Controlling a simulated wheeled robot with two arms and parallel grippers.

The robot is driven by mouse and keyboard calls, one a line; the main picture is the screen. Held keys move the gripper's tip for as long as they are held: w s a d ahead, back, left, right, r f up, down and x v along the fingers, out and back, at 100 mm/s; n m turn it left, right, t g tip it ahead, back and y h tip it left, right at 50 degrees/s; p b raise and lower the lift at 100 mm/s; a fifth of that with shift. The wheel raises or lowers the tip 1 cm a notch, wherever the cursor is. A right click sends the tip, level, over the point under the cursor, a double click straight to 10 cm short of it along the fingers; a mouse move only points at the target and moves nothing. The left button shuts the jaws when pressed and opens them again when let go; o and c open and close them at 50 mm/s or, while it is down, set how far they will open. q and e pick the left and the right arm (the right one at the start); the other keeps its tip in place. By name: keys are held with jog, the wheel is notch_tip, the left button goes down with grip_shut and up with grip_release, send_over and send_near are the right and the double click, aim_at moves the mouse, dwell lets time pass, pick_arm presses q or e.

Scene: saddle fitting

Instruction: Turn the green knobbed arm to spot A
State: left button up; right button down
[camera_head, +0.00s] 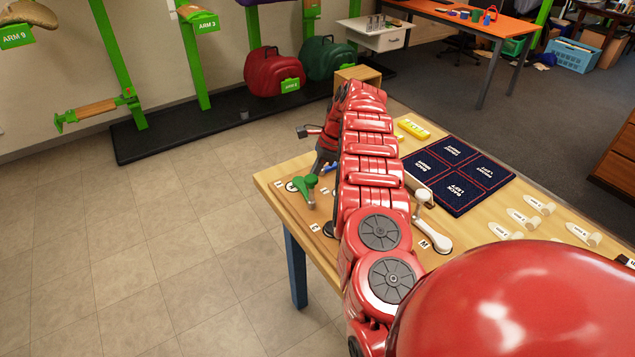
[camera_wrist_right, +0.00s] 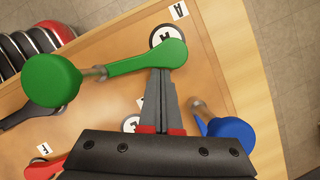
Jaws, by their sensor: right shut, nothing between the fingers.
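The green knobbed arm (camera_wrist_right: 135,62) shows large in the right wrist view, with its round green knob (camera_wrist_right: 52,80) on a metal stem at the left. Its rounded right end lies beside a ringed, lettered disc (camera_wrist_right: 165,34) and partly overlaps it. A card marked A (camera_wrist_right: 179,10) lies just beyond the disc. My right gripper (camera_wrist_right: 161,72) is shut and empty, its tips at the edge of the green arm near the rounded end; whether they touch cannot be told. In the head view the green arm (camera_head: 305,188) stands at the table's left corner, beside my right arm. My left gripper is out of view.
A blue knobbed arm (camera_wrist_right: 231,135) is close to the right of the fingers. A red arm (camera_wrist_right: 45,169) and a dark arm (camera_wrist_right: 25,110) lie at the left. A white knobbed arm (camera_head: 435,234) and a dark blue mat (camera_head: 458,174) are farther right on the table.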

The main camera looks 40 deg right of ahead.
jog(key=shift+w+a, duration=0.3)
jog(key=shift+a, duration=0.1)
jog(key=shift+a+r, duration=0.1)
dwell(0.5)
